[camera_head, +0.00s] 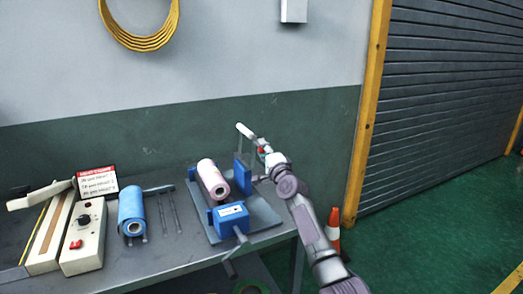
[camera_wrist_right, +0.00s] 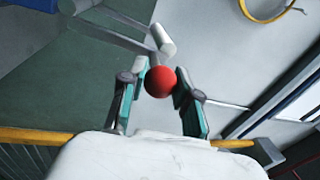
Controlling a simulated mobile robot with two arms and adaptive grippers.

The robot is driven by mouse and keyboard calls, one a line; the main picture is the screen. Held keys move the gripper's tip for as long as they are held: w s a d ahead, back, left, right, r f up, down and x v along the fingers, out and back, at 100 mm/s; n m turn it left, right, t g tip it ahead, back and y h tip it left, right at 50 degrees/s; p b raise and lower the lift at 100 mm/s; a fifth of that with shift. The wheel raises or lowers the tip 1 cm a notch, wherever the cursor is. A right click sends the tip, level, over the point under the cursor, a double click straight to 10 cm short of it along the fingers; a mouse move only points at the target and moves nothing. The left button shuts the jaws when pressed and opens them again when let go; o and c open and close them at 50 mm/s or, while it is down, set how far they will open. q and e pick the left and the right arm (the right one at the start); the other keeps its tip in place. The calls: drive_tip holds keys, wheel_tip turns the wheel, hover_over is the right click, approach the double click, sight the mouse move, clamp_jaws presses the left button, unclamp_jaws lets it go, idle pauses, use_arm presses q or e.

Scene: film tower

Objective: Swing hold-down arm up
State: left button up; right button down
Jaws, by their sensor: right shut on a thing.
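The hold-down arm (camera_wrist_right: 115,30) is a grey bar with a pale cylindrical end and a red ball knob (camera_wrist_right: 160,82). In the head view its pale end (camera_head: 246,131) stands up above the blue upright (camera_head: 243,174) at the back right of the film stand. My right gripper (camera_wrist_right: 161,84) is shut on the red knob, with one finger on each side. In the head view my right gripper (camera_head: 263,151) is small and partly hidden by its own wrist. A pinkish-white film roll (camera_head: 212,179) lies on the stand, left of the upright. My left gripper is out of view.
The grey table (camera_head: 185,262) also bears a blue roll (camera_head: 131,211), a white control box (camera_head: 84,238), a long sealer (camera_head: 50,235) and a red-white sign (camera_head: 97,183). An orange cone (camera_head: 333,228) stands on the floor at right. A wall rises behind the table.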

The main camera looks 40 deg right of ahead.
drive_tip(key=c, duration=0.8)
unclamp_jaws()
drive_tip(key=shift+d+f, duration=0.1)
drive_tip(key=shift+d, duration=0.05)
drive_tip(key=shift+s, duration=0.1)
drive_tip(key=shift+s+a, duration=0.15)
drive_tip(key=shift+a, duration=0.05)
drive_tip(key=v, duration=1.1)
drive_tip(key=shift+s, duration=0.3)
